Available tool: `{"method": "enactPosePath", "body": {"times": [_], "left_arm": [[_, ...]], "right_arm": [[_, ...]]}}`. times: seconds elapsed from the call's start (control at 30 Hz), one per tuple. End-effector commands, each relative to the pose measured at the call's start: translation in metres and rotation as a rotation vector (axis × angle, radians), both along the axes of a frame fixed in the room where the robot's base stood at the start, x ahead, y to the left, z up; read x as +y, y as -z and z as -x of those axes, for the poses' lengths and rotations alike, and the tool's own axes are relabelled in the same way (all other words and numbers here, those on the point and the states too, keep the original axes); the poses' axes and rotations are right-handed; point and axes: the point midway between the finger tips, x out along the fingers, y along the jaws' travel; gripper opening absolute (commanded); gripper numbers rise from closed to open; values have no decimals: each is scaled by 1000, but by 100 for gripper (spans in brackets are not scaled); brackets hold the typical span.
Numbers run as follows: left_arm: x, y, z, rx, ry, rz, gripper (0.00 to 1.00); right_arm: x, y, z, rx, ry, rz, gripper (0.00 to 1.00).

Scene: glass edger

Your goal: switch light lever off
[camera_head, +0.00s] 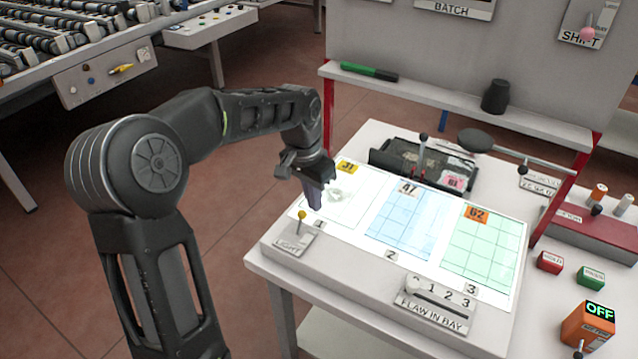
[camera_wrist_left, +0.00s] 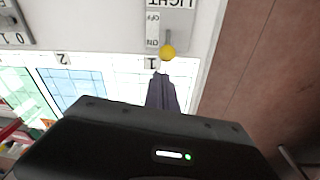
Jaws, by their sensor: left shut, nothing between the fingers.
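The light lever (camera_head: 301,214) has a yellow ball on a thin stem and rises from a plate marked LIGHT (camera_head: 290,241) at the table's front left. In the left wrist view the yellow ball (camera_wrist_left: 168,52) is at the ON end of the plate's OFF/ON strip (camera_wrist_left: 152,30). My left gripper (camera_head: 316,208) is shut and empty, pointing down just behind and right of the ball. Its fingertips (camera_wrist_left: 163,76) show just below the ball in the wrist view; I cannot tell if they touch. My right gripper is not in view.
Bright glass panels, including a blue one (camera_head: 405,222) and a green one (camera_head: 482,245), lie behind the lever. A FLAW IN BAY selector (camera_head: 436,300) is to the right. An orange box reading OFF (camera_head: 588,328) stands at far right. A black tray (camera_head: 420,165) lies behind.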

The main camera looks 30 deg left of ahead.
Motion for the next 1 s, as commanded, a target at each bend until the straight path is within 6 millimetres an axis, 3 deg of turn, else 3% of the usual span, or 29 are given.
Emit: {"method": "enactPosePath", "body": {"times": [0.23, 1.0], "left_arm": [[3, -4, 17, 1, 1, 0, 0], [3, -4, 14, -55, 2, -1, 0]], "right_arm": [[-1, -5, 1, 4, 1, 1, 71], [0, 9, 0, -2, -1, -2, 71]]}}
